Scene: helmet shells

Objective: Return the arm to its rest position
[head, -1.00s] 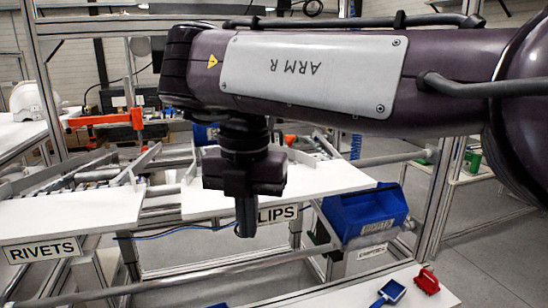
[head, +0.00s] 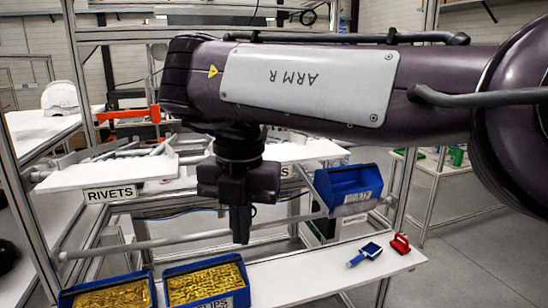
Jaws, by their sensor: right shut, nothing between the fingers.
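My right arm (head: 310,82), marked "ARM R", reaches in from the right edge across the upper middle of the head view. My right gripper (head: 241,228) hangs down from its end with the fingers shut and empty. In the picture it overlaps the rack frame and the back of the white lower shelf, apart from the bins. My left gripper and arm are not in view.
Two blue bins of gold parts (head: 110,296) (head: 207,285) stand at the lower left. A blue scoop (head: 366,254) and a red scoop (head: 400,243) lie on the white shelf (head: 300,278). An empty-looking blue bin (head: 347,186) sits behind. The shelf's middle is clear.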

